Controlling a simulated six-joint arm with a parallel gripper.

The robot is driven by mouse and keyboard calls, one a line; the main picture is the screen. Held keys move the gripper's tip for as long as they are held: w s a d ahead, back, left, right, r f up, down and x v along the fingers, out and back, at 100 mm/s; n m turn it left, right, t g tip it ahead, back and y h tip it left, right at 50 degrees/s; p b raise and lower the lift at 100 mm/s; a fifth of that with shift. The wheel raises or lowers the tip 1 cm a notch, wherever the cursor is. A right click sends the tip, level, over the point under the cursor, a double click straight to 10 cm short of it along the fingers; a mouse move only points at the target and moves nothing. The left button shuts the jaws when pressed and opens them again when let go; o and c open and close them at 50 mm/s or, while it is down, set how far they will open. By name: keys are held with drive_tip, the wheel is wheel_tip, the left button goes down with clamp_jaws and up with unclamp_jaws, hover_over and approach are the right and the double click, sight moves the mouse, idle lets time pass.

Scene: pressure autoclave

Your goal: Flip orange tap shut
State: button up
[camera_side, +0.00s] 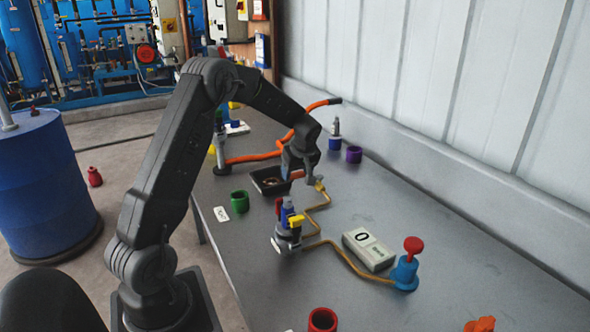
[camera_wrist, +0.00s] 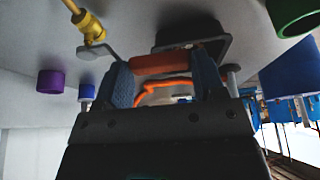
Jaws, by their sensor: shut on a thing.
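The orange tap handle (camera_wrist: 165,63) is a short orange bar lying across between my blue finger pads in the wrist view. My gripper (camera_wrist: 164,72) is shut on it, with one pad at each end. A grey lever arm (camera_wrist: 101,49) sits beside the left pad, against the brass fitting (camera_wrist: 91,27). In the side view my gripper (camera_side: 291,173) is low over the table, beside the brass fitting (camera_side: 320,186) at the end of the brass pipe. A bit of the orange handle (camera_side: 297,174) shows there; my gripper hides the rest.
A black tray (camera_side: 256,180) lies just left of my gripper. An orange hose (camera_side: 250,158) runs behind it. Near it are a green ring (camera_side: 240,202), a purple ring (camera_side: 354,155) and a valve block with a yellow tap (camera_side: 296,221).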

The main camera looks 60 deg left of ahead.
drive_tip(key=shift+d+n, duration=0.3)
drive_tip(key=shift+n, duration=0.1)
drive_tip(key=o, duration=1.3)
drive_tip(key=shift+r, duration=0.1)
drive_tip(key=v, duration=1.3)
drive_tip(key=shift+w+d+r, duration=0.15)
drive_tip(key=shift+r, duration=0.15)
